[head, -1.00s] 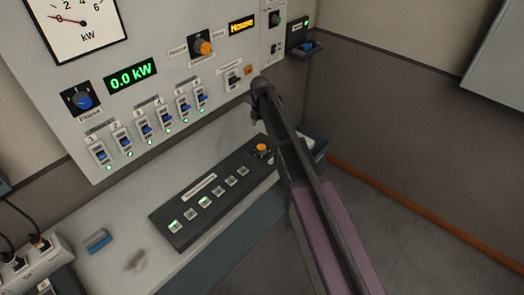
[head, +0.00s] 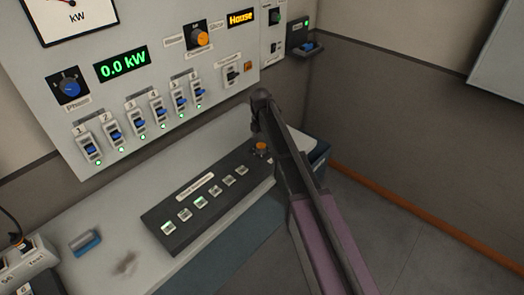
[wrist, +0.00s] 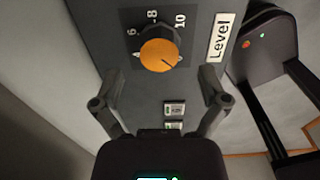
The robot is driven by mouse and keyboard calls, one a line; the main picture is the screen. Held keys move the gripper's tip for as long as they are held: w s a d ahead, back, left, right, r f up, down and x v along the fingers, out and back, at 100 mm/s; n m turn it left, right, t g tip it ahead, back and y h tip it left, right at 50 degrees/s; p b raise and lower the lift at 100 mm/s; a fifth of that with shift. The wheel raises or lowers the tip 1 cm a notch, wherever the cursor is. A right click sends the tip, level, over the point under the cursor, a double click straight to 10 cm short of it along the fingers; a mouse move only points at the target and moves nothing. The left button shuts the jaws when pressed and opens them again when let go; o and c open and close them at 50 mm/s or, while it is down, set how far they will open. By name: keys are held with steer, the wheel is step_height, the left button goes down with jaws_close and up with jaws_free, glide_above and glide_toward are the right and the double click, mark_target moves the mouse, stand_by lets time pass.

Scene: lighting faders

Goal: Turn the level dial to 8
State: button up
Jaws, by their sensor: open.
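The level dial is an orange round knob (wrist: 160,55) on a dark panel, with 6, 8 and 10 readable around it in the wrist view. A thin dark line on the knob points to the lower right, away from the 8. A white label (wrist: 221,38) reading "Level" is to its right. My gripper (wrist: 160,77) is open and empty, its two fingers apart on either side just below the knob in the picture. I cannot tell the depth gap. In the head view the orange knob (head: 262,148) is at the right end of the button panel, partly behind my arm.
The dark panel (head: 190,222) has a row of square buttons, some lit. A blue-topped block (head: 86,243) lies on the bench.

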mark_target(261, 145)
steer(key=shift+f+b, duration=1.55)
steer(key=shift+f, duration=0.25)
